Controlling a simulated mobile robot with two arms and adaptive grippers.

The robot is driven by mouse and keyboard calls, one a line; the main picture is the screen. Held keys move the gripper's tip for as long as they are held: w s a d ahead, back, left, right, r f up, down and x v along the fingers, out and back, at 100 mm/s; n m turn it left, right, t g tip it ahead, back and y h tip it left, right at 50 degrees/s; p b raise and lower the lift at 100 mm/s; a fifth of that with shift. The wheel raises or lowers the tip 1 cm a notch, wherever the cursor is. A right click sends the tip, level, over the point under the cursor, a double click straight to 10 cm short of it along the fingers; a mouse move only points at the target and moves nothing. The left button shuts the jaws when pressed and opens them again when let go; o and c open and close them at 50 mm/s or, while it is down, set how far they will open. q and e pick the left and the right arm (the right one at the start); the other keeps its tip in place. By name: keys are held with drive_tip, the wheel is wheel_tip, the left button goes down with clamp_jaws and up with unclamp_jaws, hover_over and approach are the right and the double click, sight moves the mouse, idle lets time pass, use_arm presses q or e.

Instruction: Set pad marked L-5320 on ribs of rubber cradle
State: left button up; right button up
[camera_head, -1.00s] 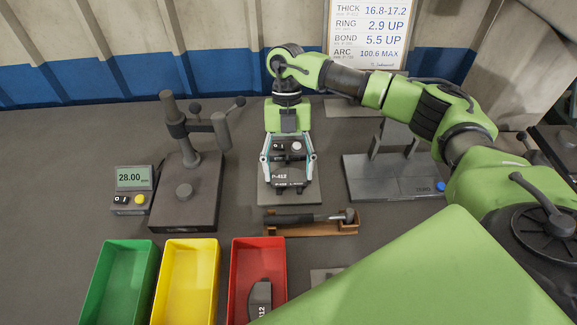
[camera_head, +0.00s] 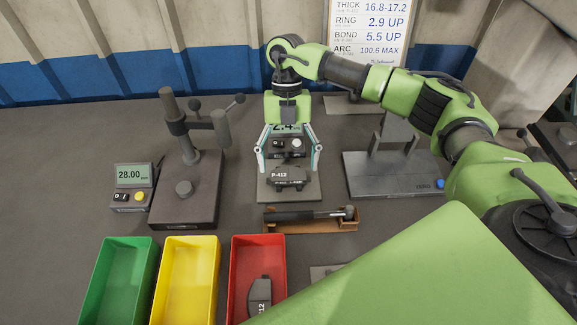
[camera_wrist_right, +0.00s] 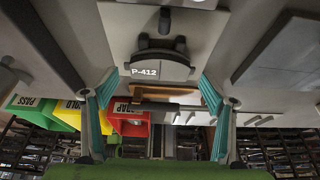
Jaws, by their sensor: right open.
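A dark pad marked P-412 (camera_head: 291,182) lies on a grey plate (camera_head: 290,198) at the middle of the bench; it also shows in the right wrist view (camera_wrist_right: 160,64). My right gripper (camera_head: 288,168) is open and empty over this plate, its fingers to either side and apart from the pad. It also shows in the right wrist view (camera_wrist_right: 157,88). Another dark pad (camera_head: 259,296) lies in the red bin, its marking only partly readable as ending in 12. I see no mark L-5320, and I cannot make out a ribbed rubber cradle. My left gripper is not in view.
Green (camera_head: 120,281), yellow (camera_head: 186,278) and red (camera_head: 257,252) bins stand in front. A wooden holder (camera_head: 310,226) with a dark tool lies before the plate. A gauge stand (camera_head: 187,190) and display (camera_head: 132,180) are left, a grey fixture (camera_head: 393,175) right.

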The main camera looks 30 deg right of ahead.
drive_tip(key=b+v, duration=0.1)
drive_tip(key=v, duration=0.9)
drive_tip(key=shift+r, duration=0.3)
drive_tip(key=shift+w+f, duration=0.1)
